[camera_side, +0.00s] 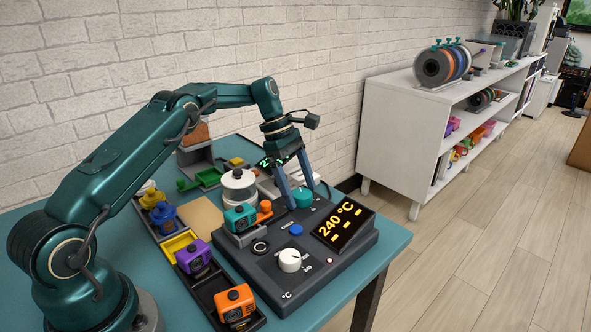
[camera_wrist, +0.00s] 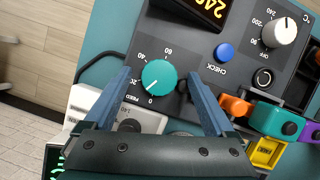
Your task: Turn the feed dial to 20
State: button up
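The feed dial (camera_wrist: 159,77) is a round teal knob on a dark control panel (camera_wrist: 192,50). Its printed scale shows 0, 20, 40 and 60, with the word FEED. A pale pointer mark on the knob aims to the lower left in the wrist view, seemingly between 0 and 20. In the side view the dial (camera_side: 303,198) sits at the panel's back right. My gripper (camera_wrist: 158,74) is open, with one blue-grey finger on each side of the dial and visible gaps in the wrist view. In the side view the gripper (camera_side: 301,196) points down at the dial.
A white temperature knob (camera_side: 290,260), a blue CHECK button (camera_side: 296,230) and a lit display (camera_side: 343,226) reading 240 °C share the panel. A white spool (camera_side: 239,187), an orange part (camera_side: 265,207) and bins with small coloured machines (camera_side: 234,303) crowd the left.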

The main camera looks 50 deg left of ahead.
aim_at(307, 195)
jog(key=shift+r, duration=1.6)
jog(key=shift+a+r, duration=0.1)
jog(key=shift+r, duration=0.45)
jog(key=s+a+r, duration=0.6)
jog(key=s+a, duration=0.1)
jog(key=a, duration=0.2)
jog(key=shift+r, duration=0.35)
